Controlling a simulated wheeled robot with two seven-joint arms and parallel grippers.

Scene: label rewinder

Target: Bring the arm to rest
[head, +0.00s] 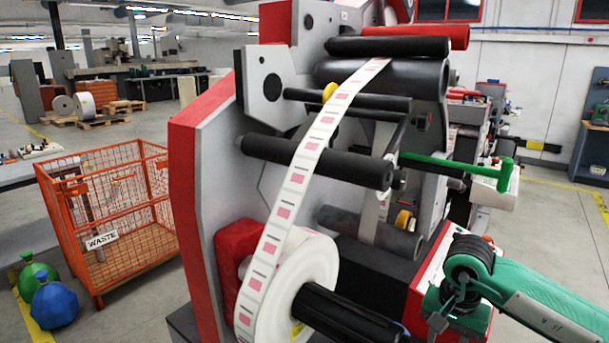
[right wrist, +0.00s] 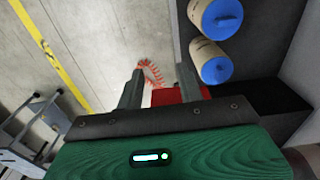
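My right arm (head: 540,305) is green and black and comes in at the lower right of the head view, beside the label rewinder (head: 205,150). Its gripper (right wrist: 158,78) shows in the right wrist view with its two dark fingers apart. I see nothing held between them; a red coil (right wrist: 151,74) and a red surface (right wrist: 182,94) show beyond the gap. My left arm and gripper are in neither view. A label web (head: 312,140) printed with pink squares runs over the rollers to a white roll (head: 310,270) at the front of the machine.
An orange wire cage marked WASTE (head: 100,195) stands left of the machine, with tied green (head: 38,272) and blue (head: 54,305) bags beside it. A green handle (head: 455,163) sticks out at right. Two blue-ended rolls (right wrist: 215,70) are close to my right gripper. Floor at far right is clear.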

